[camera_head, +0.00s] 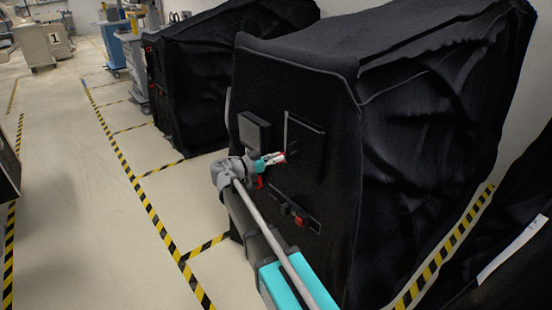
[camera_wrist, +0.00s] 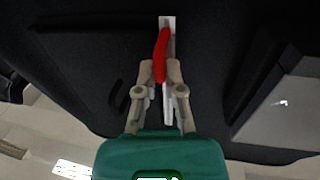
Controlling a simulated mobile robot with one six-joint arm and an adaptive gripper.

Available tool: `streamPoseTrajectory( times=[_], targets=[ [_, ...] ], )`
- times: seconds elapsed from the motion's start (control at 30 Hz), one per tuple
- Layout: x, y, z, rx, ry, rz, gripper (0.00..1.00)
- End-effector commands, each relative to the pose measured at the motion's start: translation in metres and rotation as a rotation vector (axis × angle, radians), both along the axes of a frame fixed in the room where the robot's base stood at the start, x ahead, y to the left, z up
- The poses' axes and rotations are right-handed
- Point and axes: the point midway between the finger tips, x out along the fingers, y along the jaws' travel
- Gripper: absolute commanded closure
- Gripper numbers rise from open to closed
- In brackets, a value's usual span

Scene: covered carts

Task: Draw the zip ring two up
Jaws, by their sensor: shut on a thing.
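A red pull (camera_wrist: 161,52), which I take to be the zip ring's tab, lies along a thin white strip (camera_wrist: 170,22) on the black cover in the wrist view. My gripper (camera_wrist: 160,76) has its two fingers closed on this red pull, one on each side. In the head view my gripper (camera_head: 274,159) is at the front face of the near covered cart (camera_head: 340,200), beside a raised rectangular flap. The red pull shows small at its tips there. The ring itself is too small to make out.
A dark square panel (camera_head: 254,131) sits left of my gripper. A black strap with a red buckle (camera_head: 298,218) lies lower on the cover. Another covered cart (camera_head: 190,85) stands behind. Open floor (camera_head: 75,200) with striped tape lies to the left.

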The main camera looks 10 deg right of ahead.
Motion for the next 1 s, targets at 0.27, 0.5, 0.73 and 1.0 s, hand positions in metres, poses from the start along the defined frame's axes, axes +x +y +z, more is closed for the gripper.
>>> streamPoseTrajectory(
  times=[0.27, 0.5, 0.73, 1.0],
  targets=[
    [-0.001, 0.000, 0.003, 0.000, 0.000, -0.002, 1.00],
    [-0.001, -0.001, 0.021, 0.000, 0.000, -0.002, 1.00],
    [-0.001, -0.001, 0.042, -0.001, 0.000, -0.002, 1.00],
    [-0.001, -0.001, 0.066, -0.001, 0.000, -0.002, 1.00]
  ],
)
